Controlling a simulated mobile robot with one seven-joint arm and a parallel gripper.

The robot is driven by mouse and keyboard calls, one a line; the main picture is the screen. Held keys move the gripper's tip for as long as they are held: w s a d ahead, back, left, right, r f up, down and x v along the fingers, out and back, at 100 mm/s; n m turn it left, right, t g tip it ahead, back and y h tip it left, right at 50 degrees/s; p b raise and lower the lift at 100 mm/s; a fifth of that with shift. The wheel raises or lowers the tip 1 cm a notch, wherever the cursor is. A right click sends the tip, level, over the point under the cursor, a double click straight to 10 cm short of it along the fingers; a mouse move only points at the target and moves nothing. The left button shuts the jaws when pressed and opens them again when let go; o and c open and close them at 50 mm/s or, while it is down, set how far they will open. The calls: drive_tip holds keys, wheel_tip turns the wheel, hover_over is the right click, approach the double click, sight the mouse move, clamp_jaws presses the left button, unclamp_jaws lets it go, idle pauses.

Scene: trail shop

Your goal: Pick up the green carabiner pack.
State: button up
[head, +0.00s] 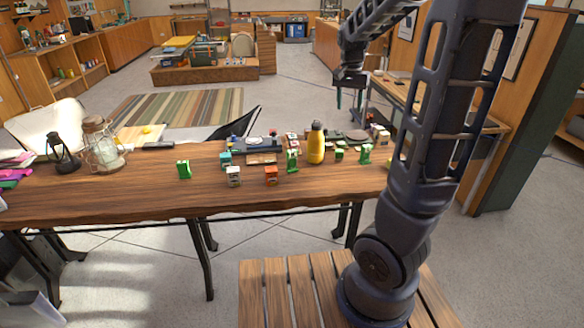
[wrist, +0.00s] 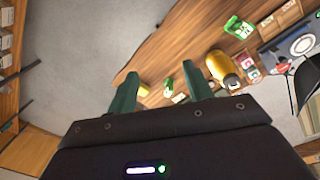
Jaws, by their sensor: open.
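Several upright green packs stand on the wooden table. One green pack (head: 183,169) is apart at the left, one (head: 292,161) is left of the yellow bottle, and one (head: 365,154) is to its right. They look alike, and I cannot read which holds a carabiner. My gripper (head: 350,98) is raised above and beyond the table's right part, open and empty, touching no pack. In the wrist view, one green pack (wrist: 238,27) shows at upper right and another (wrist: 168,88) shows between the dark green fingers (wrist: 160,88), farther away.
The yellow bottle (head: 316,144) stands among the packs. A white-and-brown box (head: 233,176) and an orange box (head: 271,175) are near the front edge. Lanterns (head: 101,146) stand at the left. The table (head: 120,193) is mostly clear at front left.

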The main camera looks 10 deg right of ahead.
drive_tip(key=w+a+f+m+g+h, duration=0.1)
drive_tip(key=w+a+f+m+h, duration=0.2)
drive_tip(key=w, duration=0.6)
wheel_tip(320, 180, up, 4)
drive_tip(key=m+t+h, duration=0.2)
drive_tip(key=m+h, duration=0.2)
drive_tip(key=h, duration=0.3)
hover_over(295, 157)
drive_tip(key=d, duration=0.1)
drive_tip(key=a+r+m+t+h, duration=0.25)
drive_tip(key=a+r, duration=0.35)
drive_tip(key=a, duration=0.5)
wheel_tip(295, 157, down, 36)
drive_tip(key=d, duration=0.1)
drive_tip(key=shift+n, duration=0.45)
drive_tip(key=shift+s+x, duration=0.2)
drive_tip(key=shift+x, duration=2.35)
drive_tip(key=shift+s+x, duration=0.15)
drive_tip(key=shift+x, duration=2.4)
drive_tip(key=shift+d+r, duration=0.15)
clamp_jaws()
wheel_tip(295, 157, up, 20)
